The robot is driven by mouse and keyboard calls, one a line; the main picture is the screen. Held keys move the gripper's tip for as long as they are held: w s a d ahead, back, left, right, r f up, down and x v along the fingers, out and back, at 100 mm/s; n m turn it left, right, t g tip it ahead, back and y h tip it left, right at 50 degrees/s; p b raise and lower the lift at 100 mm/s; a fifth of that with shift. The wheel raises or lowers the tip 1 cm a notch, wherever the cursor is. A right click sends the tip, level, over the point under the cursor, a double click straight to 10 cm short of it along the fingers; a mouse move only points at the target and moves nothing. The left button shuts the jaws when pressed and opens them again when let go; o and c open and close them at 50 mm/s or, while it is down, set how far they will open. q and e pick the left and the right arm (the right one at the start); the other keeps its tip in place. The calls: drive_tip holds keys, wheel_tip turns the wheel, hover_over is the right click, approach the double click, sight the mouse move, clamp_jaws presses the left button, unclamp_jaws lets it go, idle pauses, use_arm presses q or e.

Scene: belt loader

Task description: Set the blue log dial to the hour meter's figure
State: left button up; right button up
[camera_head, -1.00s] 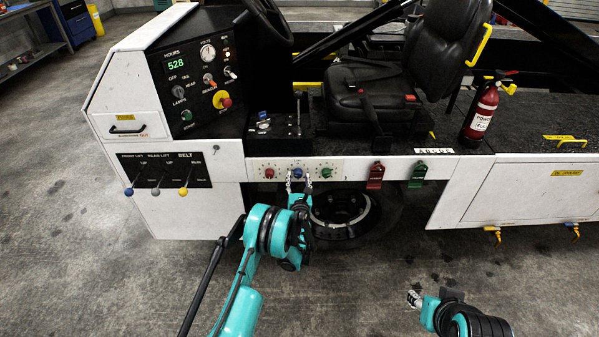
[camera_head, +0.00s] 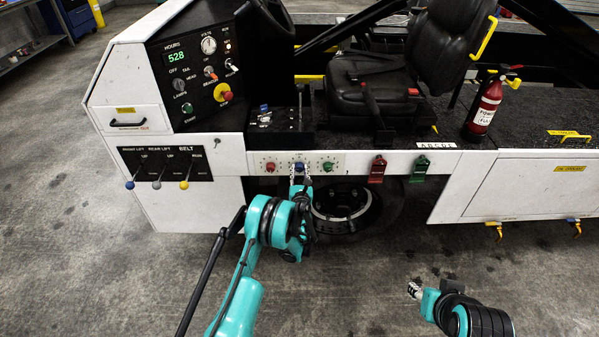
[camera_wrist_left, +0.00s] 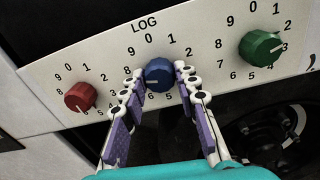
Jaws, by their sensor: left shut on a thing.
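The hour meter (camera_head: 177,56) on the dark console reads 528 in green digits. The blue log dial (camera_head: 298,166) sits between a red dial (camera_head: 270,167) and a green dial (camera_head: 328,166) on a white strip. My left gripper (camera_head: 301,184) is shut on the blue dial, one finger on each side. The wrist view shows the blue dial (camera_wrist_left: 159,74) under the word LOG, in a ring of figures partly hidden by the fingers. Its pointer mark seems to face the lower left; the exact figure is unclear. My right gripper (camera_head: 414,290) hangs over the floor, away from the panel.
Three lift and belt levers (camera_head: 156,184) stand left of the dials. A seat (camera_head: 380,85) and a fire extinguisher (camera_head: 484,106) are above. The floor in front is clear.

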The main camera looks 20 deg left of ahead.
use_arm(q)
drive_tip(key=n, duration=1.5)
drive_tip(key=shift+n+h, duration=0.3)
drive_tip(key=n, duration=1)
drive_tip(key=shift+a+n, duration=0.1)
drive_tip(key=shift+n, duration=0.2)
drive_tip(key=n, duration=1)
drive_tip(key=shift+n, duration=2.7)
